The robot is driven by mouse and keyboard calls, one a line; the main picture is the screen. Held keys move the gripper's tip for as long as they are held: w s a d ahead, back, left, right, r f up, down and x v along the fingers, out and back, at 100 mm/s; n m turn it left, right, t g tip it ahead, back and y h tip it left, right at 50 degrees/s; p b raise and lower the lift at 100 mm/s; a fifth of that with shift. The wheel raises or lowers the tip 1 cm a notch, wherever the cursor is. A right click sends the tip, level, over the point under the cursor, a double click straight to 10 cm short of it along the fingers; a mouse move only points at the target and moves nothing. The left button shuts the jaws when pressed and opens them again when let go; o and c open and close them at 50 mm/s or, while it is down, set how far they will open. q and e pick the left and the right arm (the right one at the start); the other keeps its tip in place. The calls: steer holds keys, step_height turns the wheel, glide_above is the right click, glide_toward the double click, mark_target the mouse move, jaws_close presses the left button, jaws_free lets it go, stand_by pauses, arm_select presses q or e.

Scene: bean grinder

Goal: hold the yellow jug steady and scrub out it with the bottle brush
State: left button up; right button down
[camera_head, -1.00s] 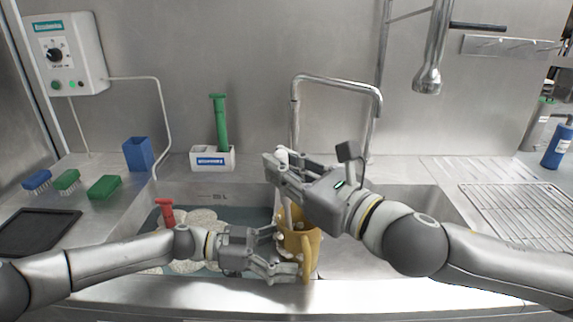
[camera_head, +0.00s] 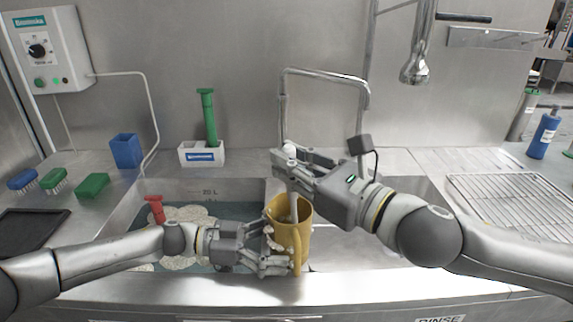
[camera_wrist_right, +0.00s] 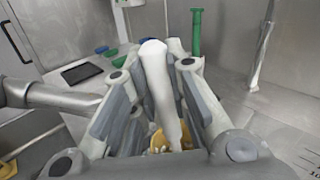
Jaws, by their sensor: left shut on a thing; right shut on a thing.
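The yellow jug (camera_head: 304,221) stands upright over the front of the sink, with white foam spots on its side. My left gripper (camera_head: 277,250) is shut on the jug from the left, near its handle. My right gripper (camera_head: 283,164) is above the jug, shut on the white handle of the bottle brush (camera_head: 294,204). The handle runs down into the jug's mouth; the brush head is hidden inside. In the right wrist view the brush handle (camera_wrist_right: 160,88) sits between the fingers, with part of the jug (camera_wrist_right: 158,141) below.
The left basin (camera_head: 130,215) holds foamy water and a red-handled tool (camera_head: 155,209). A green-handled brush (camera_head: 208,118) stands in a white holder (camera_head: 187,153) behind. A faucet (camera_head: 325,74) rises behind my right gripper. The right basin looks empty where visible.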

steer(key=shift+w+d, duration=0.2)
steer(key=shift+w, duration=0.25)
steer(key=shift+s+a, duration=0.35)
steer(key=shift+s, duration=0.5)
step_height(320, 180, up, 16)
steer(key=w+a, duration=0.1)
steer(key=shift+w, duration=0.25)
stand_by(2.7)
